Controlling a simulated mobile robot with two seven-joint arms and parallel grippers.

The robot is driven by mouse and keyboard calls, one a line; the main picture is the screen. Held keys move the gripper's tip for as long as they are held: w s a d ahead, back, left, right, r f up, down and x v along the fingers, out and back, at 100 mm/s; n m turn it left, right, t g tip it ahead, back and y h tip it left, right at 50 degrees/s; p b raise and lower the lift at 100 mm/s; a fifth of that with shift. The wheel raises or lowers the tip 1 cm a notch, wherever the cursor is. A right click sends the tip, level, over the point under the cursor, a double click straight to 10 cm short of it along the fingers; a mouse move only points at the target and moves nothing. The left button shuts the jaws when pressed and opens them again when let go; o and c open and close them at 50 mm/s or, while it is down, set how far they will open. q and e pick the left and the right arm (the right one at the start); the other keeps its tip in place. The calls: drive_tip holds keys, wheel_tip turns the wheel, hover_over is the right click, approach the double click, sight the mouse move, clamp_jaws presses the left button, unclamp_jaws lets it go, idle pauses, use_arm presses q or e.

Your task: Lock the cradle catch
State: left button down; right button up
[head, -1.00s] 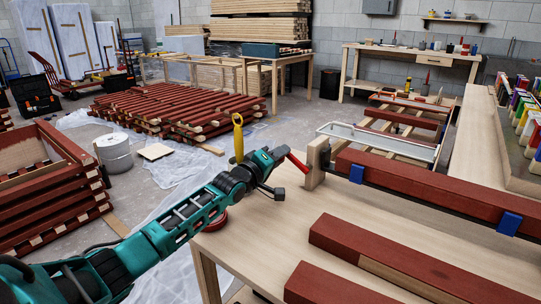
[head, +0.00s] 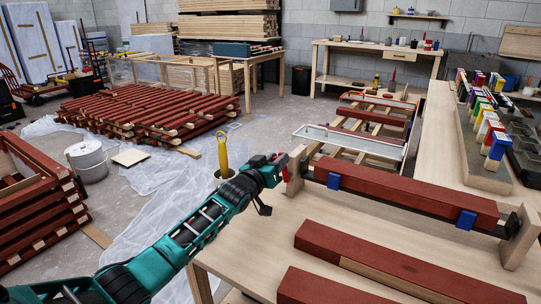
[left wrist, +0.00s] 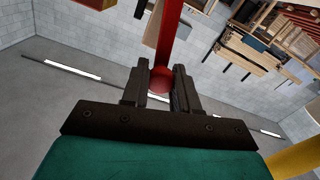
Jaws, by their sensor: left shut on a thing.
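The cradle holds a dark red batten (head: 400,192) on blue pads between two pale wooden end posts; the near-left post (head: 296,170) stands at the table's edge. The red catch lever (head: 286,174) is beside that post, mostly hidden by my gripper in the head view. My left gripper (head: 281,162) is at the outer side of the post, shut on the lever. In the left wrist view the red lever (left wrist: 168,45) runs up from between the two dark fingers, its rounded end between them. Whether the catch is locked cannot be told. My right gripper is out of view.
More red battens (head: 390,262) lie on the wooden table (head: 240,240) in front of the cradle. A yellow-handled tool (head: 222,155) stands behind my left arm. A white-edged tray (head: 350,142) is beyond the cradle.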

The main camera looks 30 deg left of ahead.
use_arm(q)
drive_tip(key=shift+d+r+m, duration=0.15)
drive_tip(key=shift+d+m, duration=0.15)
drive_tip(key=shift+m, duration=0.1)
drive_tip(key=shift+d+m+p, duration=0.3)
drive_tip(key=shift+m+p, duration=0.05)
drive_tip(key=shift+m, duration=0.15)
drive_tip(key=shift+d+m, duration=0.3)
drive_tip(key=shift+m, duration=0.2)
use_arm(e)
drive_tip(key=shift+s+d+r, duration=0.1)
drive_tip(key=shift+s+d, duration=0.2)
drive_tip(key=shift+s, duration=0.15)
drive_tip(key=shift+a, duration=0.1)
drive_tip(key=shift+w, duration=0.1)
use_arm(q)
drive_tip(key=c, duration=0.9)
unclamp_jaws()
drive_tip(key=shift+s, duration=0.1)
